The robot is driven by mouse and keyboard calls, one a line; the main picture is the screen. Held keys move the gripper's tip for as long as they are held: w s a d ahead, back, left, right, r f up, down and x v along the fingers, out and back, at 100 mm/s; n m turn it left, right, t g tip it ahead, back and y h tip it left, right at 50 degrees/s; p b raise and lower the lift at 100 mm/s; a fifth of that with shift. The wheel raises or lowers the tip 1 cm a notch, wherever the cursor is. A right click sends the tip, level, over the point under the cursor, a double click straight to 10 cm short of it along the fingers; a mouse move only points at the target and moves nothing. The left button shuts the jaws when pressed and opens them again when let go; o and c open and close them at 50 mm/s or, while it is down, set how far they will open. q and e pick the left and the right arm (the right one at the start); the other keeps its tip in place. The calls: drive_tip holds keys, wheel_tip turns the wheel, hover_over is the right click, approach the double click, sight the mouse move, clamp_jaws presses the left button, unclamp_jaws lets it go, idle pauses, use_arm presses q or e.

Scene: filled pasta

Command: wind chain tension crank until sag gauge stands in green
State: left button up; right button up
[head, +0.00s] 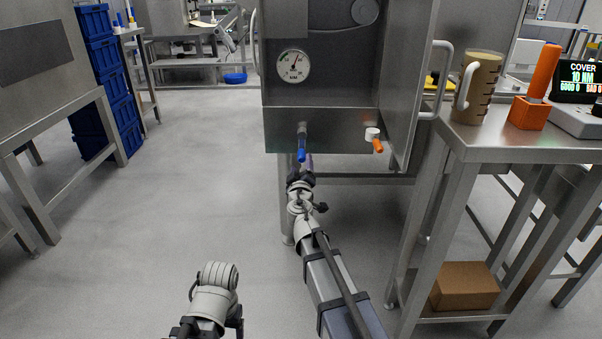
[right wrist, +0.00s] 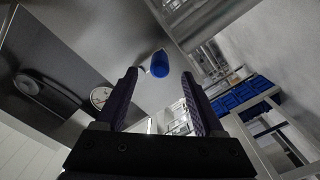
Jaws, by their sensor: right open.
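A steel cabinet front (head: 280,122) carries two small cranks, a blue-handled one (head: 302,150) at the left and an orange-handled one (head: 376,144) with a white hub at the right. Which is the chain tension crank I cannot tell. A round white gauge (head: 293,66) sits above the blue one; its needle points up and slightly right, its coloured marks too small to read. My right gripper (head: 306,165) is just below the blue handle. In the right wrist view my right gripper (right wrist: 159,76) is open, with the blue handle (right wrist: 159,64) between and beyond its fingertips.
The cabinet's door (head: 418,85) stands open at the right. Beside it a steel table (head: 530,148) holds a brown jug (head: 481,85), an orange tool in a block (head: 530,112) and a display (head: 578,78). Blue crates (head: 108,80) stand at the left. The floor between is clear.

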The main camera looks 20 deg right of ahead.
sight(301, 160)
drive_tip(key=shift+x, duration=2.8)
